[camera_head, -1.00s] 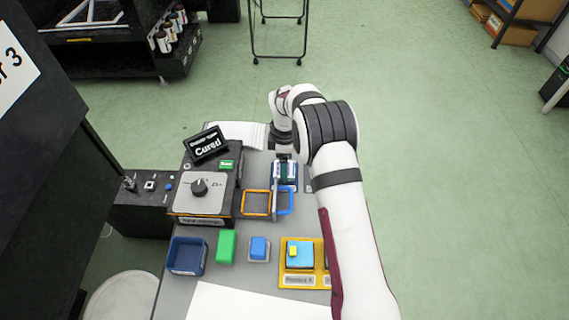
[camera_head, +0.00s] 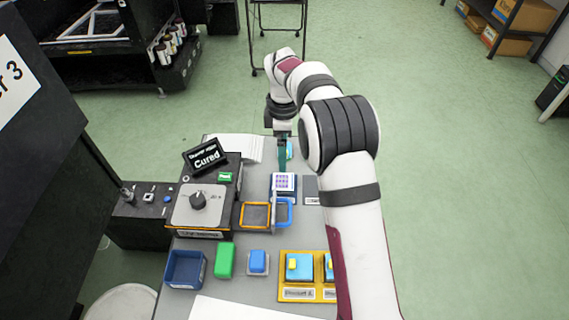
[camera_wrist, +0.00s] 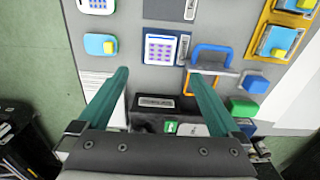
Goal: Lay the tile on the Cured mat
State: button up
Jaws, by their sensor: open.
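A small square tile (camera_head: 283,182) with a white face and purple grid pattern lies in a blue square holder on the table. It also shows in the wrist view (camera_wrist: 159,49), just beyond my fingertips. My gripper (camera_wrist: 158,72) is open with nothing between its teal fingers; in the head view my gripper (camera_head: 283,165) is on the far side of the tile. A dark grey mat (camera_head: 312,188) with a small white label is right beside the tile's holder and looks bare. Its label is too small to read. A black sign (camera_head: 206,157) reads "Cured".
An orange frame (camera_head: 255,215) and a blue handle (camera_head: 284,212) stand near the tile. A knob box (camera_head: 200,206) is to the left. A blue bin (camera_head: 185,268), a green block (camera_head: 225,261) and an orange tray (camera_head: 296,295) are in front. A cyan-yellow block (camera_wrist: 100,44) lies left in the wrist view.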

jog(key=s+d+r+m, duration=0.5)
jog(key=s+r+m, duration=0.3)
jog(key=s+r, duration=0.25)
jog(key=s+d+m+y, duration=0.1)
jog(key=s+m, duration=0.6)
jog(key=s, duration=0.6)
jog(key=s+d+f+m, duration=0.1)
jog(key=s+d+m, duration=0.1)
jog(key=s+m, duration=0.6)
jog(key=s, duration=0.5)
jog(key=shift+d+f+m+y, duration=0.3)
jog(key=shift+y, duration=0.1)
dwell(0.4)
